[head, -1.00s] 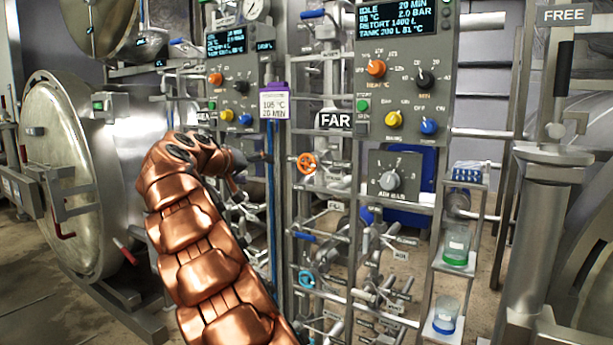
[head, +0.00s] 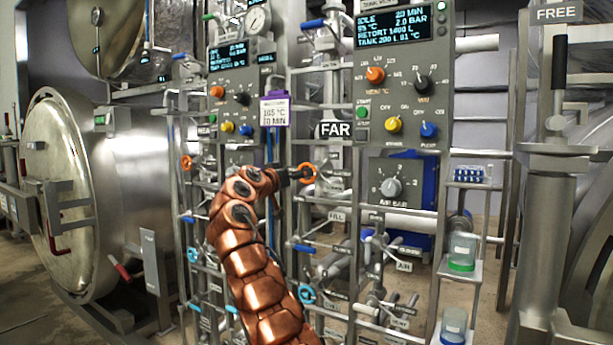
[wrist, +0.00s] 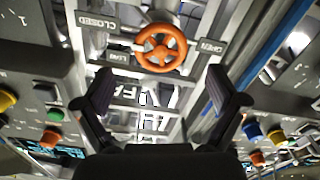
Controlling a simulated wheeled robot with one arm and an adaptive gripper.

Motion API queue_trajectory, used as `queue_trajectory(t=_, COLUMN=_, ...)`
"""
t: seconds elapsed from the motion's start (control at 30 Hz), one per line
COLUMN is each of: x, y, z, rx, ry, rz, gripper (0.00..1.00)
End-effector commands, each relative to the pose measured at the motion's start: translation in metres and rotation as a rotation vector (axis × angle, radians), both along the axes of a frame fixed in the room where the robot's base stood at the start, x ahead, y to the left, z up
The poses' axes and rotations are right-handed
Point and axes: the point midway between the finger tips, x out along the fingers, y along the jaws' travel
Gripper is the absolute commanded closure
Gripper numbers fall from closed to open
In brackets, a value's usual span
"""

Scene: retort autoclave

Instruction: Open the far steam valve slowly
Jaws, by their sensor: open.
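The far steam valve is an orange handwheel (head: 307,173) below the black FAR label (head: 335,129) in the head view. In the wrist view the orange handwheel (wrist: 161,48) is seen nearly face-on, beyond and between my finger tips, with CLOSED and OPEN plates on either side. My gripper (head: 292,175) is just left of the wheel in the head view. In the wrist view my gripper (wrist: 160,85) has its two dark fingers spread wide with nothing between them.
A second orange handwheel (head: 187,162) is on the neighbouring panel to the left. Blue handwheels (head: 306,293) and pipes crowd below. The FAR control panel (head: 405,75) with knobs is above right. A round retort door (head: 62,195) stands at the left.

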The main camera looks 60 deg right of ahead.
Motion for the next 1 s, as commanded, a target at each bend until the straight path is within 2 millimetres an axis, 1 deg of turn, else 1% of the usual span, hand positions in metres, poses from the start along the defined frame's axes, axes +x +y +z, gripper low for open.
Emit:
queue_trajectory(t=0.13, x=0.001, y=-0.019, z=0.004, rx=0.001, ry=0.001, rz=0.002, gripper=0.05)
queue_trajectory(t=0.4, x=0.003, y=-0.052, z=0.002, rx=0.004, ry=0.002, rz=0.0, gripper=0.05)
queue_trajectory(t=0.6, x=0.004, y=-0.064, z=0.001, rx=0.001, ry=0.0, rz=0.002, gripper=0.05)
queue_trajectory(t=0.93, x=0.004, y=-0.066, z=0.0, rx=0.0, ry=0.001, rz=0.002, gripper=0.05)
queue_trajectory(t=0.97, x=0.004, y=-0.066, z=0.0, rx=0.0, ry=0.001, rz=0.002, gripper=0.07)
queue_trajectory(t=1.0, x=0.004, y=-0.066, z=0.0, rx=0.0, ry=0.001, rz=0.002, gripper=0.11)
